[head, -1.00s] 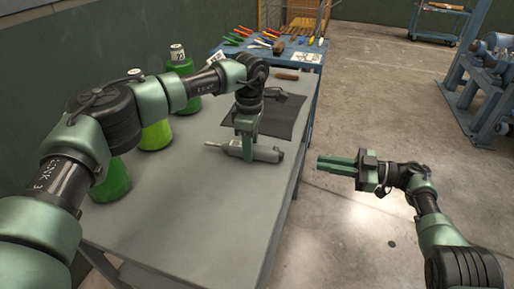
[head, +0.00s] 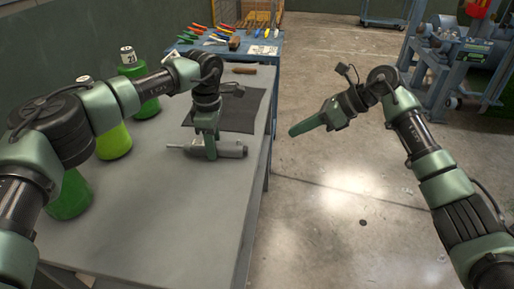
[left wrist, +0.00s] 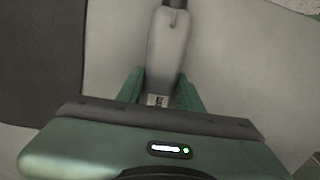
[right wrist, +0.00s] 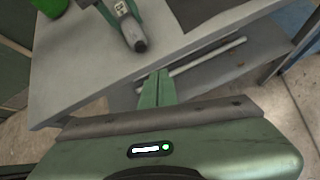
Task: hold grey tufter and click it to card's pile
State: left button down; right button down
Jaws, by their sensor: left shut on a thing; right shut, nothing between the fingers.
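The grey tufter (head: 232,149) lies level at the grey table's surface, its thin tip pointing left in the head view. My left gripper (head: 210,152) is shut on its body from above. In the left wrist view the tufter (left wrist: 168,45) runs up between the green fingers (left wrist: 160,92). My right gripper (head: 294,130) is shut and empty, held off the table's right side over the floor. In the right wrist view its fingers (right wrist: 157,90) are together, with the tufter (right wrist: 128,22) beyond them. I cannot make out a card with pile for certain.
A dark mat (head: 240,112) lies behind the tufter. A blue table (head: 262,59) with coloured tools adjoins at the back. Blue machinery (head: 450,55) stands far right. The floor between is open.

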aim_at(246, 150)
jog(key=s+a+r+n+t+h, duration=0.1)
jog(key=s+n+h, duration=0.1)
jog(key=n, duration=1)
jog(key=s+a+r+n+t+h, duration=0.1)
jog(key=s+n+t, duration=0.1)
jog(key=n, duration=0.9)
jog(key=shift+s+n+h, duration=0.4)
jog(key=shift+s, duration=0.5)
jog(key=shift+r, duration=0.1)
jog(key=x, duration=0.3)
jog(key=a+x, duration=0.1)
jog(key=x, duration=0.3)
jog(key=a+r+x, duration=0.1)
jog(key=x, duration=0.3)
jog(key=shift+s+a+f, duration=0.1)
jog(key=shift+s+a, duration=0.05)
jog(key=shift+a, duration=0.65)
